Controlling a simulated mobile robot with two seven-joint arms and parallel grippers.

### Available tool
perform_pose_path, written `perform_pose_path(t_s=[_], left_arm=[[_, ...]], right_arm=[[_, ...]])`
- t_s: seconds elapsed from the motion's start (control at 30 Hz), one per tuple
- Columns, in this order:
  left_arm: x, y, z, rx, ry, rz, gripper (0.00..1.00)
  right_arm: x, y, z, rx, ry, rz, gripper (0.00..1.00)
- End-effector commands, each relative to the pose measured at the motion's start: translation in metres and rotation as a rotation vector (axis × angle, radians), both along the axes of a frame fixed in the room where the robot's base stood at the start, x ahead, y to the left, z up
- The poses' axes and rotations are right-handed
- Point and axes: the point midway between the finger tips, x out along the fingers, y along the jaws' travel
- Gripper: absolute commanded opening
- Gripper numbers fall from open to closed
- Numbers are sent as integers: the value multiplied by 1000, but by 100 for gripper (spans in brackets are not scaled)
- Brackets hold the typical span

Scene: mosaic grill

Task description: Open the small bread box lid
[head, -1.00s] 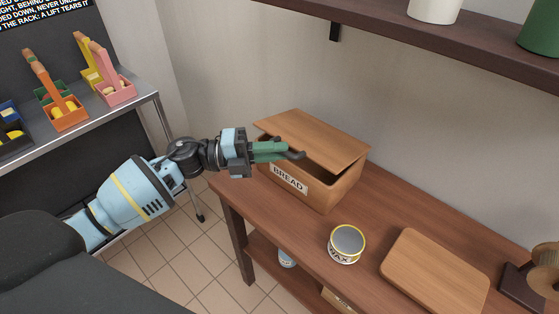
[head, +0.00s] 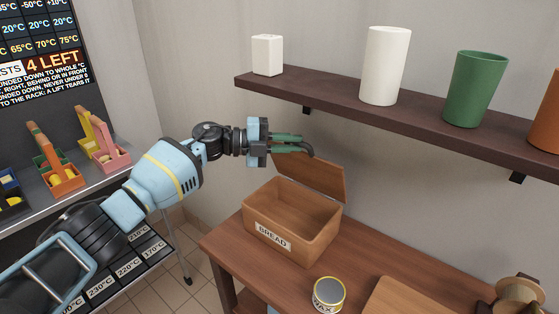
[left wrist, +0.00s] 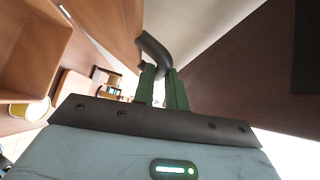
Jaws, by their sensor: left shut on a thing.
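The small bread box (head: 300,245) is a tan wooden box with a BREAD label on its front, on the wooden table. Its lid (head: 322,180) is swung up at the back and stands steeply, so the empty-looking inside shows. My left gripper (head: 290,144) is above the box at the lid's raised edge, its green fingers shut on the dark curved lid handle (head: 306,150). In the left wrist view the handle (left wrist: 155,50) sits between the fingertips (left wrist: 162,75). Part of the lid is hidden behind the fingers. My right gripper is not in view.
A wall shelf (head: 400,115) with a white canister (head: 385,65) and a green cup (head: 475,88) is right of my gripper. A wax tin (head: 328,295) and a board (head: 400,298) lie on the table. A rack with colored carriers (head: 65,178) stands left.

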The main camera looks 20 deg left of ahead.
Motion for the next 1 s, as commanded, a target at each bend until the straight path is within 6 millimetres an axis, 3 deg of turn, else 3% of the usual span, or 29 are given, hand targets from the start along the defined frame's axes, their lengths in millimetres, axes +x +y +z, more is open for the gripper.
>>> perform_pose_path(t_s=[0.03, 0.43, 1.0], left_arm=[[6, -2, 8, 6, 16, 0, 0], [33, -12, 18, 53, 155, 2, 0], [40, -14, 22, 65, 190, 2, 0]], right_arm=[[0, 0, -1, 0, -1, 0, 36], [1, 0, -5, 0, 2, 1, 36], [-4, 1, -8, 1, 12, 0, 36]])
